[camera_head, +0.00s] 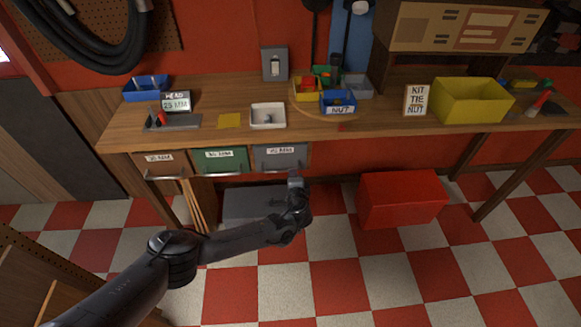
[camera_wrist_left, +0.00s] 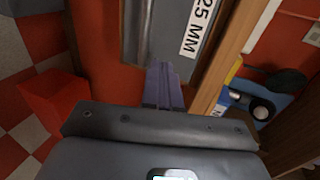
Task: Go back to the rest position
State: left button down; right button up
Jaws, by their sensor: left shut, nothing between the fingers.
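My left gripper (camera_head: 295,176) is in front of the workbench, just below the front of the grey drawer (camera_head: 280,153). Its fingers (camera_wrist_left: 165,86) are together and empty in the left wrist view. They point at the grey drawer, whose white label there reads 25 MM (camera_wrist_left: 196,28). I cannot tell whether the fingertips touch the drawer. My left arm reaches in from the lower left of the head view. My right gripper is in neither view.
The wooden bench (camera_head: 390,128) carries a white tray (camera_head: 268,115), a blue NUT bin (camera_head: 338,102) and a yellow bin (camera_head: 470,100). Green (camera_head: 220,160) and brown (camera_head: 160,163) drawers sit left of the grey one. A red box (camera_head: 402,199) stands below. The checkered floor in front is open.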

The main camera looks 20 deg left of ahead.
pick_arm(q)
jog(key=s+d+f+g+h, duration=0.15)
jog(key=s+d+f, duration=0.25)
jog(key=s+f, duration=0.75)
jog(key=s+d+f+g+h, duration=0.1)
jog(key=s+d+f+g, duration=0.25)
jog(key=s+f, duration=0.8)
jog(key=s+d+f+n+g+h, duration=0.15)
jog(key=s+d, duration=0.35)
jog(key=s, duration=0.5)
jog(key=s+d+r+n+g+h, duration=0.1)
jog(key=s+d+n+g+h, duration=0.15)
jog(key=s+d, duration=0.5)
jog(key=s+a+r+n, duration=0.25)
jog(key=a+r, duration=0.55)
jog(key=r, duration=0.5)
jog(key=s+a+r+n, duration=0.25)
jog(key=a+r, duration=0.45)
jog(key=r, duration=0.7)
notch_tip(320, 180, up, 34)
jog(key=n+p, duration=0.1)
jog(key=p, duration=3.4)
jog(key=shift+a+f+h, duration=0.15)
jog(key=shift+f+h, duration=0.1)
jog(key=shift+h, duration=0.2)
